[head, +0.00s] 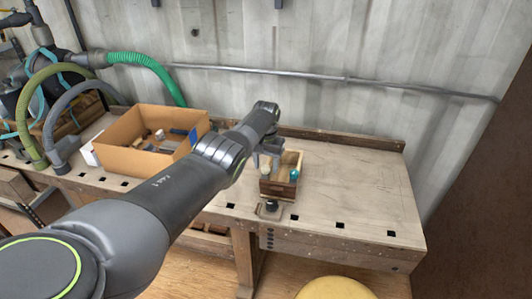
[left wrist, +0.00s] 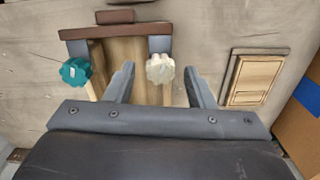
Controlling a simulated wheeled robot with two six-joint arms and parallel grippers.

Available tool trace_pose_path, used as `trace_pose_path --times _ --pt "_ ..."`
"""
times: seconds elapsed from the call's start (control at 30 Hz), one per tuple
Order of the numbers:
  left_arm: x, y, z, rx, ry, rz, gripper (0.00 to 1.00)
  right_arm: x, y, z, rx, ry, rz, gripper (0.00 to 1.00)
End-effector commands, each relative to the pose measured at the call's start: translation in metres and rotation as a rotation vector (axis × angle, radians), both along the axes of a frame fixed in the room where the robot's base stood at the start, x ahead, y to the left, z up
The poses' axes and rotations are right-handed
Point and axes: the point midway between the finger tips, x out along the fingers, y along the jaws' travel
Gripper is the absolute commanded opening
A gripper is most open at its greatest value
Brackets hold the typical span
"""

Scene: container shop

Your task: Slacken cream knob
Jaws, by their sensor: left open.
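The cream knob (left wrist: 160,68) is a small lobed knob in the left wrist view, and it also shows in the head view (head: 266,170). A teal lobed knob (left wrist: 76,71) sits to its left in the wrist view and to its right in the head view (head: 294,175). Both are on a small wooden fixture (head: 279,188) on the workbench. My left gripper (left wrist: 160,72) is open, with one finger on each side of the cream knob and a visible gap to both. Whether the knob lies at fingertip depth is unclear. My right gripper is not in view.
The workbench (head: 350,180) is clear right of the fixture. An open cardboard box (head: 135,160) with loose items stands to the left. Hoses (head: 145,65) lie behind it. A yellow round seat (head: 335,289) is below the front edge. A corrugated wall (head: 300,40) closes the back.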

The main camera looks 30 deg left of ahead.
Motion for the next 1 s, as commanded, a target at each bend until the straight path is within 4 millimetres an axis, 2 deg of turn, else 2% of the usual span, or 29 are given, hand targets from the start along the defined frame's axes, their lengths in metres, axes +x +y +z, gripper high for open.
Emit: trace_pose_path --times 0.23,0.4,0.8,1.0 --pt "0.0 0.001 0.036 0.0 -0.003 0.0 0.49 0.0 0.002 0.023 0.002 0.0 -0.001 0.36" --pt "0.001 0.0 0.064 0.001 -0.004 0.0 0.49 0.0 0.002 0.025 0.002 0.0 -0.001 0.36" --pt "0.001 0.001 0.147 0.0 -0.003 0.001 0.49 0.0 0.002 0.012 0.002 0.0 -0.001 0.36" --pt "0.001 0.0 0.168 0.0 -0.002 0.0 0.49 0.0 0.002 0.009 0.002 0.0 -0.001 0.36"
